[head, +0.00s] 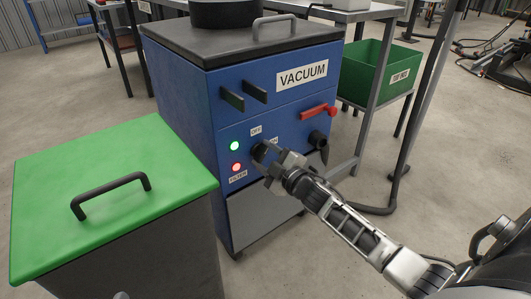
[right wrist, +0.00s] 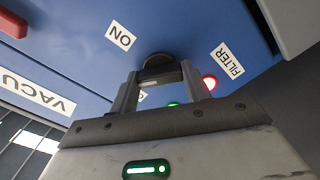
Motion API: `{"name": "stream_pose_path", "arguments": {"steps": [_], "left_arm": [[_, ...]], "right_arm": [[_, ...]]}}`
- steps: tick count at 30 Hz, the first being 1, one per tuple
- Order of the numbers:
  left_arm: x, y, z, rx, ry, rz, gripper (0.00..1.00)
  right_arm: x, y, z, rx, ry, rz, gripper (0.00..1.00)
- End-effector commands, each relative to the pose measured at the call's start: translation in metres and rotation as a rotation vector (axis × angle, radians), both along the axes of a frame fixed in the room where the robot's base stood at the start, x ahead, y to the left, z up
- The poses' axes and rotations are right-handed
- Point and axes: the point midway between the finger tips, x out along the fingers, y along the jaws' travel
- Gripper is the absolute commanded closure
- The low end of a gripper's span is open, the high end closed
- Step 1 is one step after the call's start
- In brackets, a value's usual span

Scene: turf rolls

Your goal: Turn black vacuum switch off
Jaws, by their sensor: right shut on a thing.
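The blue vacuum cabinet (head: 235,120) stands in the middle of the head view. Its black switch (right wrist: 158,64) is on the front panel, close to the OFF label (head: 256,131) and the ON label (right wrist: 121,36). My right gripper (head: 262,153) reaches in from the right and is shut on the black switch. The right wrist view shows its two fingers (right wrist: 158,85) on either side of the round black knob. In the head view the gripper partly covers the switch, and how far it is turned is hard to tell. My left gripper is not in view.
A green light (head: 234,146) and a red light (head: 236,167) glow left of the switch, with a FILTER label (head: 238,177). A red handle (head: 318,113) and a black spout (head: 318,142) are to the right. A green-lidded bin (head: 100,170) stands at left, a green crate (head: 380,75) behind right.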

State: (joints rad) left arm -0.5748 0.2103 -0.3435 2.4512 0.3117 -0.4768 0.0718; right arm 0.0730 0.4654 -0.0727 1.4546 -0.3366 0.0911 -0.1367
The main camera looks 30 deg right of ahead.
Motion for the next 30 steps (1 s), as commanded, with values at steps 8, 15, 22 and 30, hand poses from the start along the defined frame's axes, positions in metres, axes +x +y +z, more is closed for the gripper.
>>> {"name": "stream_pose_path", "arguments": {"steps": [8, 15, 22, 30], "left_arm": [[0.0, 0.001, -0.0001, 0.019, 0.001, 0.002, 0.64], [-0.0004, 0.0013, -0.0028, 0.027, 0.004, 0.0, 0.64], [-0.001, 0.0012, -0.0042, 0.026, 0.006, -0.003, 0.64], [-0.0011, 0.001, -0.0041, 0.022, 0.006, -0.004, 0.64]], "right_arm": [[-0.0004, 0.0009, -0.0006, -0.258, -0.021, 0.002, 0.76], [-0.0005, 0.0007, -0.001, -0.447, -0.035, 0.002, 0.76], [-0.0004, 0.0006, -0.001, -0.569, -0.044, 0.002, 0.76], [-0.0004, 0.0006, -0.001, -0.634, -0.049, 0.002, 0.76]]}}
